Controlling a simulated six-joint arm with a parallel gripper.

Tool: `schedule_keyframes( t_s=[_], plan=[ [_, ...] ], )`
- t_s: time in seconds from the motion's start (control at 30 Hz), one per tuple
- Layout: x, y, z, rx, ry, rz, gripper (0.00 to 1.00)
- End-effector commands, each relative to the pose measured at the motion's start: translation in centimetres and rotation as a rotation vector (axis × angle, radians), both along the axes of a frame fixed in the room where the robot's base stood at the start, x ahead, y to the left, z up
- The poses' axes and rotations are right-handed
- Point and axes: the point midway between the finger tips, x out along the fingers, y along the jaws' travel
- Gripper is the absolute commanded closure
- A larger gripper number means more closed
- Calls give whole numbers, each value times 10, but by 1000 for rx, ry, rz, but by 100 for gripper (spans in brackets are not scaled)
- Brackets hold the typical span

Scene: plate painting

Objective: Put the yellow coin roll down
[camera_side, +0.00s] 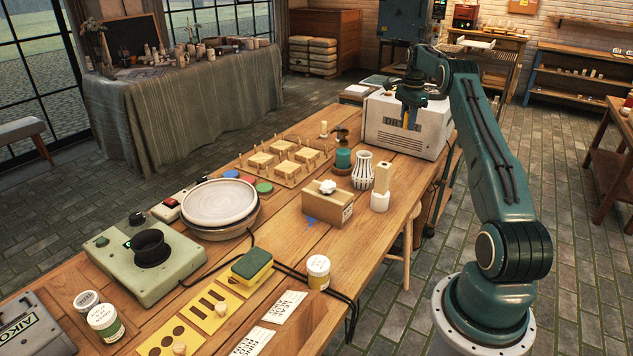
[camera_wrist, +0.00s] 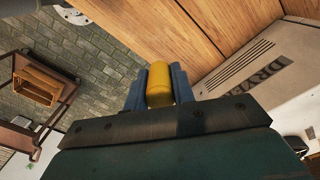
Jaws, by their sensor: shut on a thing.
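The yellow coin roll (camera_wrist: 160,82) is a smooth yellow cylinder with a rounded end, held between the two blue fingers of my gripper (camera_wrist: 158,88) in the wrist view. In the side view, my gripper (camera_side: 409,118) points down in front of the white dryer box (camera_side: 405,135), near the far end of the wooden table. A small yellow patch of the roll shows between the fingers there. The roll appears to be held above the table. Part of it is hidden by the fingers.
A striped vase (camera_side: 362,170), a teal candle-like cylinder (camera_side: 343,159) and a cardboard box (camera_side: 327,205) stand near the dryer. A wooden rack with pegs (camera_side: 285,163) lies left of them. Bare tabletop (camera_side: 400,172) shows in front of the dryer.

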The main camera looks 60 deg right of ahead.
Motion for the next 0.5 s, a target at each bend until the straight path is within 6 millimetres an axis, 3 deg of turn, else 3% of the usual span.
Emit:
schedule_keyframes(
  t_s=[0.27,0.5],
  plan=[
    [-1,0,-5,0,0,-1,100],
    [-1,0,-37,4,2,-1,100]
  ],
)
